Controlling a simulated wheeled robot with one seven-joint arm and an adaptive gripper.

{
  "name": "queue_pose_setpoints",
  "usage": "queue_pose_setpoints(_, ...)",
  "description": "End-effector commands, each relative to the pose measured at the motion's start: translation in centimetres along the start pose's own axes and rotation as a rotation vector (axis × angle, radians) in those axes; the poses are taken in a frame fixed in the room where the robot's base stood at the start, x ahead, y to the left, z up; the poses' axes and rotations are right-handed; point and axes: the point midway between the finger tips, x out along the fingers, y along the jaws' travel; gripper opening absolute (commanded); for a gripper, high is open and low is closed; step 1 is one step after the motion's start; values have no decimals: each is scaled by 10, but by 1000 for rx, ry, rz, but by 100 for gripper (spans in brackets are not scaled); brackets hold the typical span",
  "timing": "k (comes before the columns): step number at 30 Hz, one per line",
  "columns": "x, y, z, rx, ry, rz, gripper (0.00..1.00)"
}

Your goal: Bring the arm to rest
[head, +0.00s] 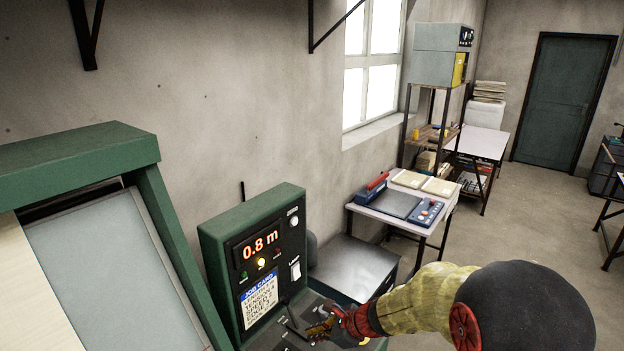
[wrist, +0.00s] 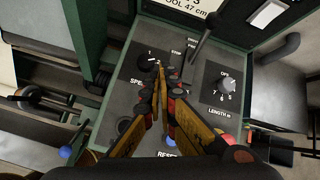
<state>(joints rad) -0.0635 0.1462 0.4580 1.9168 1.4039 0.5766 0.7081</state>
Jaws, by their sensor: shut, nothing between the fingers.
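My gripper (head: 322,328) is at the lower middle of the head view, at the end of my arm, close over the sloping control panel. In the wrist view my gripper (wrist: 160,70) has its fingertips together with nothing between them. They are over the panel (wrist: 190,92), near a knob (wrist: 148,58) marked SPEED. I cannot tell whether the fingertips touch the panel. A second knob (wrist: 226,88), marked LENGTH, is to their right. The fingers partly hide a RESET label and other controls.
A green control box (head: 228,232) with a lit 0.8 m display (head: 260,245) and a job card (head: 260,297) stands behind the panel. A green-framed machine (head: 80,155) is at left. A table (head: 440,215) with devices stands beyond. Open floor (head: 520,225) lies at right.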

Motion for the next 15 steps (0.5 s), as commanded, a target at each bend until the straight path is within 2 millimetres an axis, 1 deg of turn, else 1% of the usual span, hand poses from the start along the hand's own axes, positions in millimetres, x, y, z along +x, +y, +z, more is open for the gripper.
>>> queue_pose_setpoints(1, -7, 16, -1, -118, 8, 44, 0)
queue_pose_setpoints(5, -35, 59, -5, -464, 23, 157, 0)
queue_pose_setpoints(6, -46, 72, -8, -580, 27, 191, 0)
queue_pose_setpoints(8, -66, 92, -13, -758, 36, 242, 0)
queue_pose_setpoints(9, -81, 104, -19, -879, 47, 275, 0)
queue_pose_setpoints(11, -104, 122, -30, -1062, 66, 325, 0)
queue_pose_setpoints(12, -119, 132, -37, -1173, 83, 355, 0)
queue_pose_setpoints(15, -155, 153, -59, -1417, 138, 426, 0)
